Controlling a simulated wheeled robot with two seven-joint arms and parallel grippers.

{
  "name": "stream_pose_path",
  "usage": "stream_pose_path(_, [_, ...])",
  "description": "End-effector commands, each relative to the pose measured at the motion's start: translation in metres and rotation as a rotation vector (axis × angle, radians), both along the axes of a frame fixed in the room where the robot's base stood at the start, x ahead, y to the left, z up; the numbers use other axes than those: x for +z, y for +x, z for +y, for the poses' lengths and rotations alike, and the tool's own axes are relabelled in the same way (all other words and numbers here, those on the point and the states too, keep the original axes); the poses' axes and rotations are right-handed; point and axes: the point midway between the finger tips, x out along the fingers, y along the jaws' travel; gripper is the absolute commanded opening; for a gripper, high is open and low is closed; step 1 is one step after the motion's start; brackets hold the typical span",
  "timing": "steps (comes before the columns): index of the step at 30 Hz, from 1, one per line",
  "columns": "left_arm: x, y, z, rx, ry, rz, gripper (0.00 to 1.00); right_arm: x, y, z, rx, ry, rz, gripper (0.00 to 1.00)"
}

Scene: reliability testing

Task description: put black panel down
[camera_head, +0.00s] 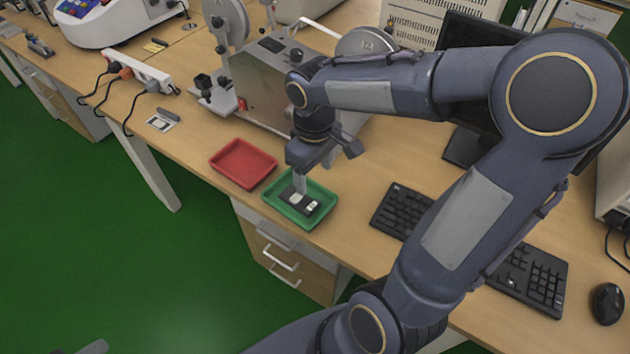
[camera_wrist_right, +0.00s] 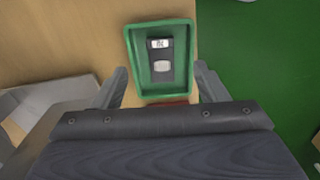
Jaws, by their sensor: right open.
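The black panel (camera_head: 300,201) lies in the green tray (camera_head: 322,213) on the desk. It is a small dark plate with a white label and a pale patch; it also shows in the right wrist view (camera_wrist_right: 160,54). My right gripper (camera_head: 300,184) points down just above the green tray, and it partly covers the panel in the head view. In the right wrist view its two fingers (camera_wrist_right: 162,84) are spread wide, with the tray beyond them and nothing held between them. My left gripper is not seen; only a grey piece shows at the bottom left edge.
An empty red tray (camera_head: 243,163) stands left of the green tray. A metal machine with reels (camera_head: 270,82) stands behind. A keyboard (camera_head: 535,275) and a mouse (camera_head: 606,303) lie to the right. A power strip (camera_head: 138,71) with cables lies at left. The desk's front edge is close.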

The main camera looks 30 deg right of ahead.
Motion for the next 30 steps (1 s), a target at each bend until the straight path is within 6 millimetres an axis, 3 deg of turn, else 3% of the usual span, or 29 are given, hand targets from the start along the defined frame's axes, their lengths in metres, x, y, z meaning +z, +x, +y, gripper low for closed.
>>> stream_pose_path(5, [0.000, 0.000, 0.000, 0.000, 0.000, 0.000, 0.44, 0.019, -0.024, 0.005, -0.071, 0.050, -0.069, 0.66])
stream_pose_path(12, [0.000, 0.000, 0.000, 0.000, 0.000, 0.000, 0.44, 0.036, -0.092, 0.031, -0.294, 0.259, -0.278, 0.66])
stream_pose_path(15, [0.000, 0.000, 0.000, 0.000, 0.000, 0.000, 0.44, 0.036, -0.110, 0.043, -0.367, 0.345, -0.346, 0.66])
stream_pose_path(21, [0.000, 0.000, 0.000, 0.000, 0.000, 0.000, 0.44, 0.035, -0.125, 0.055, -0.439, 0.435, -0.411, 0.66])
stream_pose_path(30, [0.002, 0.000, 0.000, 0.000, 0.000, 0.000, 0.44, 0.036, -0.125, 0.056, -0.442, 0.440, -0.412, 0.66])
